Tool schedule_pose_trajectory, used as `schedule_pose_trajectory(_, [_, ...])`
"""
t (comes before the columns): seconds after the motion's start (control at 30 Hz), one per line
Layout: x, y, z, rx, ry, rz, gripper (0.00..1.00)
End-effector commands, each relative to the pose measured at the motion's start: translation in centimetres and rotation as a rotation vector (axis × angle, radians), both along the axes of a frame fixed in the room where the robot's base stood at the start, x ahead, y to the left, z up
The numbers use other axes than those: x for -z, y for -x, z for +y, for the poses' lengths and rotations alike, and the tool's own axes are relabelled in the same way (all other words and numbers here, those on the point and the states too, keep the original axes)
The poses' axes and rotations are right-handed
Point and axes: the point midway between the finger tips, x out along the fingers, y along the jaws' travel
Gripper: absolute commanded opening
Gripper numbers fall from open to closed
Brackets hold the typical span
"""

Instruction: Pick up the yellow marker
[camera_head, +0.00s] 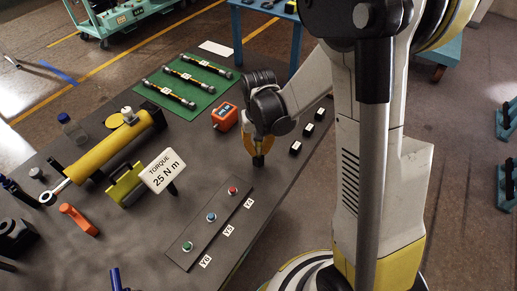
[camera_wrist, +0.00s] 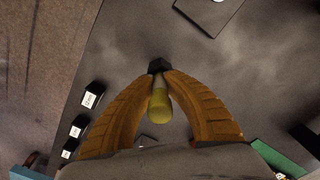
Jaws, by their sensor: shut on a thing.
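The yellow marker (camera_wrist: 160,105) is between the two orange fingers of my gripper (camera_wrist: 158,75) in the wrist view. Its rounded yellow end is towards the camera, and the fingertips close on it near a dark tip. In the head view my gripper (camera_head: 258,160) points down over the dark table, behind the button panel. The marker is mostly hidden by the fingers there. I cannot tell from these views whether it touches the table.
On the dark table (camera_head: 140,245) are a button panel (camera_head: 212,222), a torque sign (camera_head: 163,171), a yellow cylinder (camera_head: 105,152) and an orange box (camera_head: 225,117). A green mat (camera_head: 190,105) holds several hoses. Small black blocks (camera_head: 308,130) line the right edge, close to my gripper.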

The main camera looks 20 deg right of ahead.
Motion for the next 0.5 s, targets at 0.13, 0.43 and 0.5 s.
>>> schedule_pose_trajectory(0.13, [-1.3,0.0,0.0,0.0,0.0,0.0,0.0])
schedule_pose_trajectory(0.43, [-5.7,2.0,-1.7,0.004,0.0,0.0,0.0])
schedule_pose_trajectory(0.5, [-6.6,3.1,-2.6,0.004,0.0,0.0,0.0])
